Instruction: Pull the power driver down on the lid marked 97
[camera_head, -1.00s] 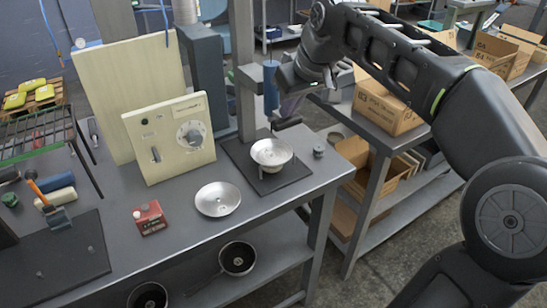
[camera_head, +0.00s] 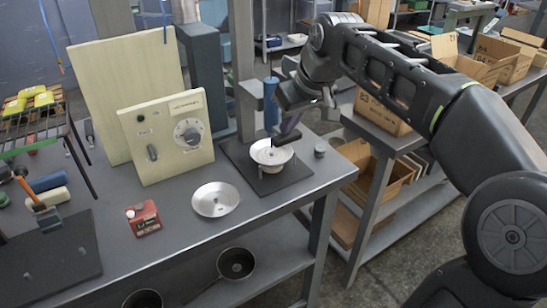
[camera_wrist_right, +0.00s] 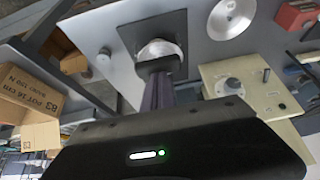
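The power driver (camera_head: 270,104) is a blue cylinder on a grey bracket at the upright post, above a dark mat (camera_head: 237,152). A shiny round metal piece (camera_head: 262,153) stands on the mat below it and also shows in the wrist view (camera_wrist_right: 158,47). Another silver dish-shaped piece (camera_head: 216,199) lies on the table to the left. No mark 97 is readable on either. My right gripper (camera_head: 287,137) is low beside the driver, over the right rim of the metal piece. Its fingers look close together, with a dark bar at their tips that seems to be the driver's handle. My left gripper is out of view.
A cream control panel (camera_head: 166,136) with a dial stands behind the table's middle. A red box (camera_head: 143,218) sits near the front. A small grey cylinder (camera_head: 320,149) is right of the mat. Dark pans (camera_head: 236,264) lie on the lower shelf.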

